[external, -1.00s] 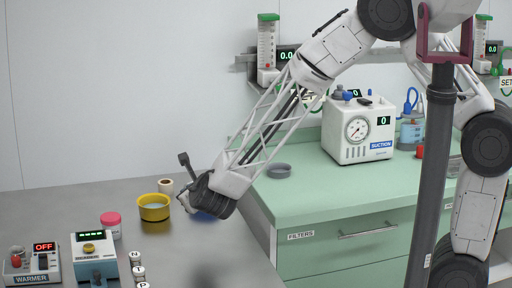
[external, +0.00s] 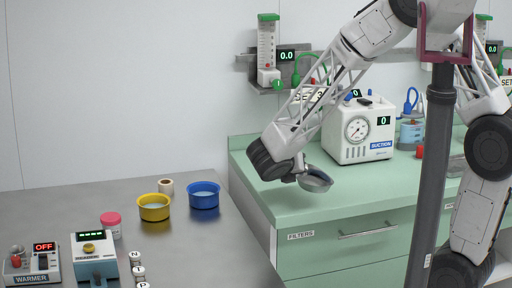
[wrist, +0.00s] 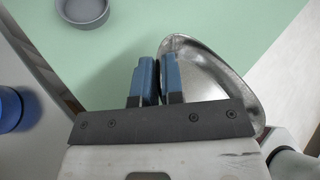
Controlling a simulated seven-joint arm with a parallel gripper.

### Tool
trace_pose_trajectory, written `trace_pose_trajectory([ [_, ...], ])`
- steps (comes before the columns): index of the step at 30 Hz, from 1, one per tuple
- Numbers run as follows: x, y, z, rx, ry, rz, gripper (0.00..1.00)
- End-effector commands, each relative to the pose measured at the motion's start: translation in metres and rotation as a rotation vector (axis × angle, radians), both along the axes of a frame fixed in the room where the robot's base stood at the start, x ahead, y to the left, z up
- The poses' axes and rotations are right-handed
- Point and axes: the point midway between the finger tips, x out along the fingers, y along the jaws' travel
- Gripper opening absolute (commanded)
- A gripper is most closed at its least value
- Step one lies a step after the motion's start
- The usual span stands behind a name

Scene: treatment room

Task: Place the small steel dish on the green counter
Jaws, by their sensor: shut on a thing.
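The small steel dish (external: 317,184) is held at its rim by my gripper (external: 302,176) over the front part of the green counter (external: 347,198). In the wrist view, the blue fingers of my gripper (wrist: 158,78) are shut on the near side of the steel dish (wrist: 208,73), which extends to the right. The dish looks tilted in the external view. It appears to be above the green counter (wrist: 125,45); the gap beneath it cannot be judged exactly.
A grey round dish (wrist: 84,8) stands on the counter, hidden behind my arm in the external view. The suction unit (external: 360,132) stands behind. Blue (external: 204,197) and yellow (external: 155,210) bowls sit on the grey table. The counter's front right is clear.

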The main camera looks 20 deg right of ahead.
Motion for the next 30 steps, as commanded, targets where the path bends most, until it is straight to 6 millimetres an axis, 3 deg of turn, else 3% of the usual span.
trace_pose_trajectory([
  [6, -0.018, -0.063, 0.0, 0.035, 0.007, -0.236, 0.0],
  [13, -0.041, -0.11, -0.001, 0.07, 0.008, -0.441, 0.0],
  [19, -0.054, -0.129, -0.002, 0.085, 0.005, -0.537, 0.0],
  [30, -0.057, -0.133, -0.002, 0.089, 0.004, -0.557, 0.0],
])
